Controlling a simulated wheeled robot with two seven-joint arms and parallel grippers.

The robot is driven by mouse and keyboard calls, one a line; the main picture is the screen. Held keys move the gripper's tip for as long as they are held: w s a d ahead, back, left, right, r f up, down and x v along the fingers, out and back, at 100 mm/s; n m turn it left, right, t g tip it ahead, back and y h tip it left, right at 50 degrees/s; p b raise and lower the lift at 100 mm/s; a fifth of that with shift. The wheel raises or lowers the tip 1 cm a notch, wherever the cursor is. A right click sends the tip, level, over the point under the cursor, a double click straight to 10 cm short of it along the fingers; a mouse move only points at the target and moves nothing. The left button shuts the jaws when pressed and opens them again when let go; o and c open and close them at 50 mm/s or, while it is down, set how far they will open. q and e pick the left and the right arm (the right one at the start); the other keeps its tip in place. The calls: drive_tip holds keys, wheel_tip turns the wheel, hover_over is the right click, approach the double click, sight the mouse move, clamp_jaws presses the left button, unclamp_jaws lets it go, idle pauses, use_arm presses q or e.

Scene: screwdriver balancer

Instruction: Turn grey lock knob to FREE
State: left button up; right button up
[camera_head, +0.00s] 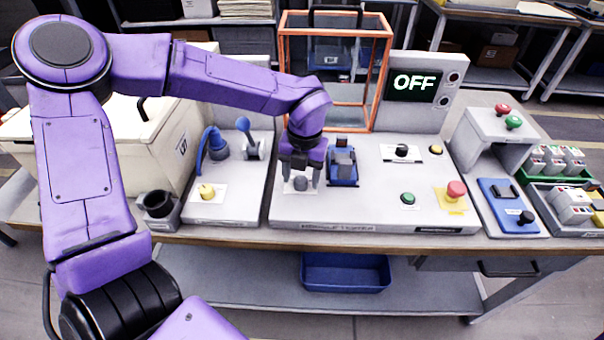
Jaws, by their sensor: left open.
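The grey lock knob (300,184) sits on a pale plate on the left part of the central machine panel (350,211). My left gripper (301,186) comes down over it from above, with its fingers open on either side of the knob. Whether the fingers touch the knob cannot be told. The knob's pointing direction and any FREE lettering are too small to read. My right gripper is not in view.
A blue holder (343,167) stands close right of the gripper. The panel also has a green button (407,198), a red button (456,189) and a black knob (402,150). A display (413,83) reads OFF. An orange frame (376,75) rises behind.

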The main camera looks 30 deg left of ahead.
use_arm(q)
drive_tip(key=shift+w, duration=0.1)
drive_tip(key=c, duration=1)
drive_tip(key=shift+r+m+p, duration=0.15)
drive_tip(key=shift+m+p, duration=0.35)
drive_tip(key=shift+p, duration=0.3)
drive_tip(key=shift+c, duration=0.2)
drive_tip(key=m+p, duration=1.2)
drive_tip(key=p, duration=0.1)
drive_tip(key=shift+d+r+t, duration=0.1)
drive_tip(key=shift+r+t, duration=0.05)
drive_tip(key=shift+t, duration=0.15)
drive_tip(key=m+p, duration=0.3)
drive_tip(key=shift+f+m+p, duration=0.2)
drive_tip(key=shift+m+p, duration=0.4)
drive_tip(key=shift+m, duration=0.3)
drive_tip(key=o, duration=1)
drive_tip(key=shift+f, duration=0.1)
drive_tip(key=shift+o, duration=0.2)
